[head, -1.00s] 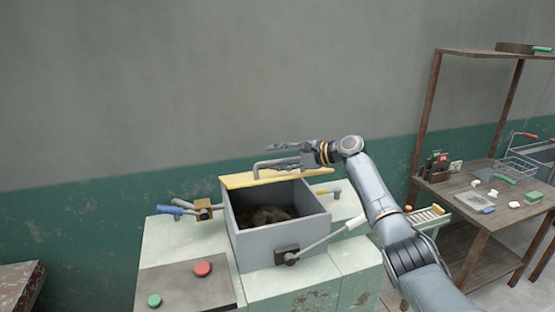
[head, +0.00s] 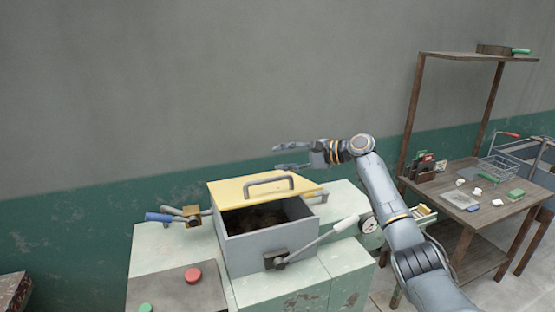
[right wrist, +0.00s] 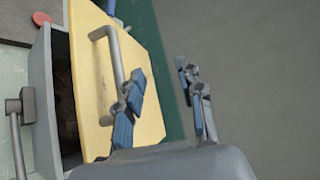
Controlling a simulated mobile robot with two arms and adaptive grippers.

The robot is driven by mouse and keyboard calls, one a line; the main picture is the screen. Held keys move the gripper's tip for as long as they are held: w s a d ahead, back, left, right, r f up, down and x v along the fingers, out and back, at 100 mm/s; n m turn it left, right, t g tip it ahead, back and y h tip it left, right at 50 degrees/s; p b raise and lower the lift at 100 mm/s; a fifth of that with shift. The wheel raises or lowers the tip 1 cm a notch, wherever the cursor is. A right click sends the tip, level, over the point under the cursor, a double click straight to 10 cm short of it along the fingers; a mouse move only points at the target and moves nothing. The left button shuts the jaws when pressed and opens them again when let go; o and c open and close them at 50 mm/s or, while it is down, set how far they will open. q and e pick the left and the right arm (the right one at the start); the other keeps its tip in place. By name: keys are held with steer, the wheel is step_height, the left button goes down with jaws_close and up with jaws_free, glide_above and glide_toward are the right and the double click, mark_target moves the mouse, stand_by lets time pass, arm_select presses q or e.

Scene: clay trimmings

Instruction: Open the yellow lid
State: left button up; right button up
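The yellow lid (head: 232,193) sits tilted and partly raised over the grey box (head: 262,251), with a dark opening showing under its front edge. Its grey bar handle (head: 268,181) is on top. My right gripper (head: 276,158) is open and empty, just above and behind the handle, apart from it. Brownish contents (head: 262,219) show dimly inside the box. My left gripper is not in view.
A lever with a white grip (head: 346,223) slants up from the box's front. A blue-handled lever (head: 158,217) is at left. A red button (head: 193,276) and green button (head: 146,308) are on the front panel. A wooden table (head: 455,193) stands right.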

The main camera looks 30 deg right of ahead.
steer(key=r+v, duration=0.1)
steer(key=v, duration=0.8)
steer(key=shift+d+p, duration=0.2)
steer(key=shift+p, duration=0.2)
steer(key=shift+w+r, duration=0.1)
stand_by(0.3)
stand_by(0.5)
